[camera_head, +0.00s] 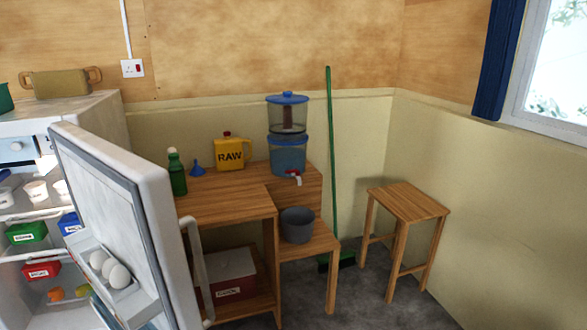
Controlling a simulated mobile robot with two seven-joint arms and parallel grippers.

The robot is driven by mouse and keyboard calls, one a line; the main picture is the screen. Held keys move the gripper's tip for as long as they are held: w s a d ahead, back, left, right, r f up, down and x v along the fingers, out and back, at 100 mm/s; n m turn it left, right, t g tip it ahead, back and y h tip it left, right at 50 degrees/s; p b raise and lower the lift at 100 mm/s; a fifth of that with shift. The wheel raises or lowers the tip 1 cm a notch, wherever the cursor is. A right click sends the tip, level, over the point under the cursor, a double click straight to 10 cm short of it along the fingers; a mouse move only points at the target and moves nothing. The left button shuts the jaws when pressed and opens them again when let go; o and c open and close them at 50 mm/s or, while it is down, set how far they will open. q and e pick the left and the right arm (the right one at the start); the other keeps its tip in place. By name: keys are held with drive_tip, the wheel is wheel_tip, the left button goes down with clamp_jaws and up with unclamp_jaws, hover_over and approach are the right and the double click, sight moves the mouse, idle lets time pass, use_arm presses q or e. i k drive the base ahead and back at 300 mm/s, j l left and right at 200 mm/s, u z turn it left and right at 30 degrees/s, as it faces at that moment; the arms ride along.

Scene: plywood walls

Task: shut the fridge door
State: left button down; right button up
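The white fridge (112,118) stands at the left edge of the head view, with its shelves exposed. Its door (160,215) stands open, swung out toward me, with the inner face turned left. White eggs (108,266) sit in a rack on the door's inside. A pale vertical handle (198,270) is on the door's outer side, at the right. Neither of my grippers shows in the view.
A wooden stepped table (222,208) stands just right of the door, carrying a green bottle, yellow jug and water filter. A grey bucket (297,225) sits on its lower step. A wooden stool (408,203) stands farther right. Grey floor (372,300) is clear at front right.

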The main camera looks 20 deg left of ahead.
sight(124, 201)
drive_tip(key=i+u, duration=0.2)
drive_tip(key=u, duration=0.25)
drive_tip(key=i+l+u, duration=0.15)
drive_tip(key=u, duration=0.25)
drive_tip(key=i+l+u, duration=0.1)
drive_tip(key=u, duration=0.35)
drive_tip(key=i+l+u, duration=0.1)
drive_tip(key=l+u, duration=0.2)
drive_tip(key=u, duration=0.15)
drive_tip(key=i+l+u, duration=0.1)
drive_tip(key=l+u, duration=0.15)
drive_tip(key=u, duration=0.15)
drive_tip(key=i+l+u, duration=0.15)
drive_tip(key=l+u, duration=0.2)
drive_tip(key=l, duration=0.15)
drive_tip(key=l+u, duration=0.35)
drive_tip(key=l, duration=0.15)
drive_tip(key=j+u, duration=0.2)
drive_tip(key=j, duration=0.2)
